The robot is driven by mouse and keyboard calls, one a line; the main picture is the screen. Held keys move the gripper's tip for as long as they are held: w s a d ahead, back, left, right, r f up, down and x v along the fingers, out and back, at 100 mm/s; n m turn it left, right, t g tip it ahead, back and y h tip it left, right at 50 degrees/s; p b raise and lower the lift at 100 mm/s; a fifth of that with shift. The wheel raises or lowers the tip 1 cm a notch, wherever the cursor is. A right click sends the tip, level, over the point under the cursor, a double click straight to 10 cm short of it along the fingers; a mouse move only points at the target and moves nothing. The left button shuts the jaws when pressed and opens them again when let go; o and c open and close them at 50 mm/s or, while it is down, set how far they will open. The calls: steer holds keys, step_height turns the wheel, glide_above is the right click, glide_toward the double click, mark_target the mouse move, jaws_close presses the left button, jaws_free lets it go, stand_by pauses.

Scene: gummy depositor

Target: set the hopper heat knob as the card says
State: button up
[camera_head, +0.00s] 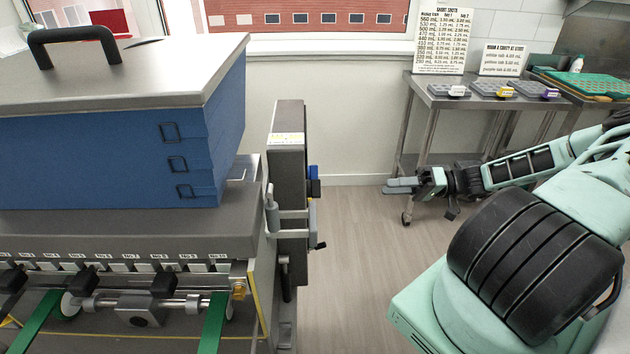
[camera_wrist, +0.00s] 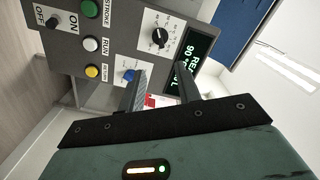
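The control box (camera_head: 289,165) stands beside the blue hopper (camera_head: 120,150), its panel facing my gripper (camera_head: 392,186). In the wrist view the panel (camera_wrist: 117,40) shows a black knob (camera_wrist: 160,37) inside a printed scale and a blue knob (camera_wrist: 129,75). The labels are too small to tell which is the heat knob.
Green, white and yellow buttons (camera_wrist: 90,44) and an ON/OFF switch (camera_wrist: 53,22) share the panel. A large printed card (camera_head: 441,40) and a smaller card (camera_head: 502,60) stand on the steel table (camera_head: 440,101) at the back. Floor between box and table is clear.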

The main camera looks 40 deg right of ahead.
mark_target(314, 189)
steer(key=p+x, duration=0.4)
steer(key=x, duration=1.3)
steer(key=shift+w+d+r, duration=0.15)
steer(key=shift+w+r, duration=0.05)
steer(key=shift+w, duration=0.05)
jaws_close()
